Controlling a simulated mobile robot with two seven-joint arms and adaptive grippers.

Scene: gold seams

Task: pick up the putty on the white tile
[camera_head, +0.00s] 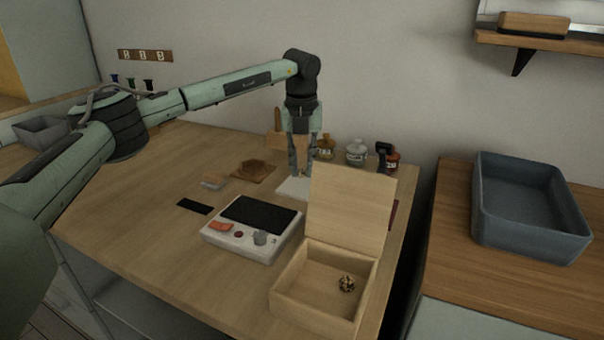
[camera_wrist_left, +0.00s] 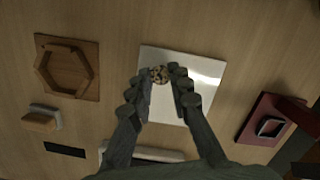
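The putty (camera_wrist_left: 158,74) is a small dark-and-gold speckled lump at the white tile (camera_wrist_left: 205,72), left of its middle in the left wrist view. My left gripper (camera_wrist_left: 159,72) points down over the tile, its fingertips touching the putty on both sides; it looks shut on it. In the head view, my left gripper (camera_head: 300,174) is low above the white tile (camera_head: 290,187), partly behind the raised lid of a wooden box, and the putty cannot be made out. Whether the putty is lifted off the tile cannot be told. My right gripper is not in view.
The open wooden box (camera_head: 312,306), with a gold-speckled lump (camera_head: 346,283) inside, stands in front of the tile. A white device (camera_head: 246,240), a hexagonal wooden piece (camera_head: 253,170) and several jars (camera_head: 356,153) are nearby. A blue-grey bin (camera_head: 530,210) stands on the right counter.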

